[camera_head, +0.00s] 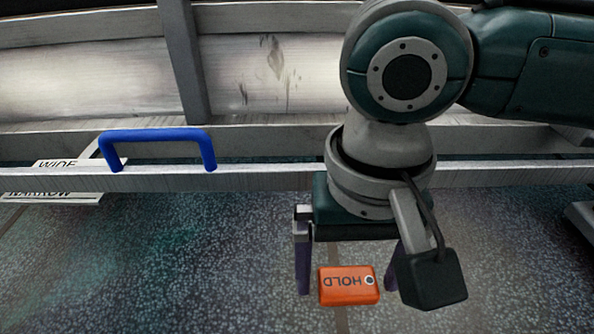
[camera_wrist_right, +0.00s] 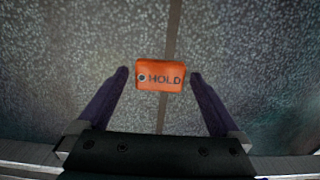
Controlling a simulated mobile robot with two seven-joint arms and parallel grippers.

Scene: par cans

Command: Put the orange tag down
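The orange tag (camera_head: 348,286), marked HOLD, appears to lie flat on the speckled grey surface, upside down as read in the head view. It also shows in the right wrist view (camera_wrist_right: 160,76). My right gripper (camera_head: 348,290) points down over it, with its purple fingers apart on either side of the tag. In the right wrist view, my right gripper (camera_wrist_right: 159,75) shows a gap between each fingertip and the tag. I cannot tell how high the fingertips are above the surface. My left gripper is not in view.
A metal rail (camera_head: 265,180) runs across behind the tag, with a blue handle (camera_head: 158,136) on it at the left. Labels reading WIDE (camera_head: 58,164) and NARROW (camera_head: 50,197) are at far left. The speckled surface (camera_head: 170,260) left of the gripper is clear.

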